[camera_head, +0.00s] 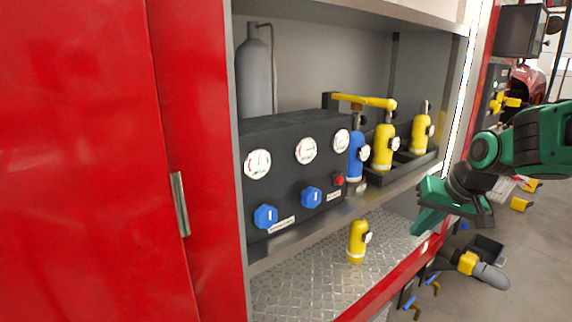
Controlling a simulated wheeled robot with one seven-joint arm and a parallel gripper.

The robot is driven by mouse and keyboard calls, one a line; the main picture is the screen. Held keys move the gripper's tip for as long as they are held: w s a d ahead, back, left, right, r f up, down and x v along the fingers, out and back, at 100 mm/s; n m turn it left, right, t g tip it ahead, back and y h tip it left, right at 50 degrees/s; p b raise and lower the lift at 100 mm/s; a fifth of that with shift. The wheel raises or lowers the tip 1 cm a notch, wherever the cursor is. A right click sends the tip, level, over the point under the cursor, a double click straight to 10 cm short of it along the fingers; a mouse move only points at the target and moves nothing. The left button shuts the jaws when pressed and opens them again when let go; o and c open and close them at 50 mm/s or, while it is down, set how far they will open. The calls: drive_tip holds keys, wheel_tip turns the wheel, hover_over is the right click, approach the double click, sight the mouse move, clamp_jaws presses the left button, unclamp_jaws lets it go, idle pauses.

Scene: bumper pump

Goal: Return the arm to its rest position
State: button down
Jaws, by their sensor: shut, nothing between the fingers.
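My arm (530,145), green and black, reaches in from the right edge. My gripper (422,222) hangs in front of the right end of the cabinet, near the edge of its middle shelf. It is shut and holds nothing. Its green fingers point down and to the left, and they appear clear of the bottles.
The open red cabinet holds a black panel (295,170) with gauges and blue knobs. Yellow bottles (383,148) and a blue bottle (355,158) stand right of it. Another yellow bottle (358,242) stands on the metal lower deck (300,285). Loose equipment (480,268) lies at right.

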drive_tip(key=s+d+f+m+g, duration=0.1)
drive_tip(key=s+d+f+g, duration=0.1)
drive_tip(key=s, duration=1.1)
drive_tip(key=s+d+f+m+g+h, duration=0.1)
drive_tip(key=s+d, duration=0.4)
drive_tip(key=s, duration=0.8)
wheel_tip(320, 180, down, 3)
drive_tip(key=m+g, duration=0.1)
drive_tip(key=g, duration=0.1)
drive_tip(key=shift+s+r+m+g, duration=0.2)
drive_tip(key=shift+s+m+g, duration=0.1)
drive_tip(key=shift+w+f, duration=0.25)
drive_tip(key=shift+w, duration=0.4)
drive_tip(key=shift+a, duration=0.1)
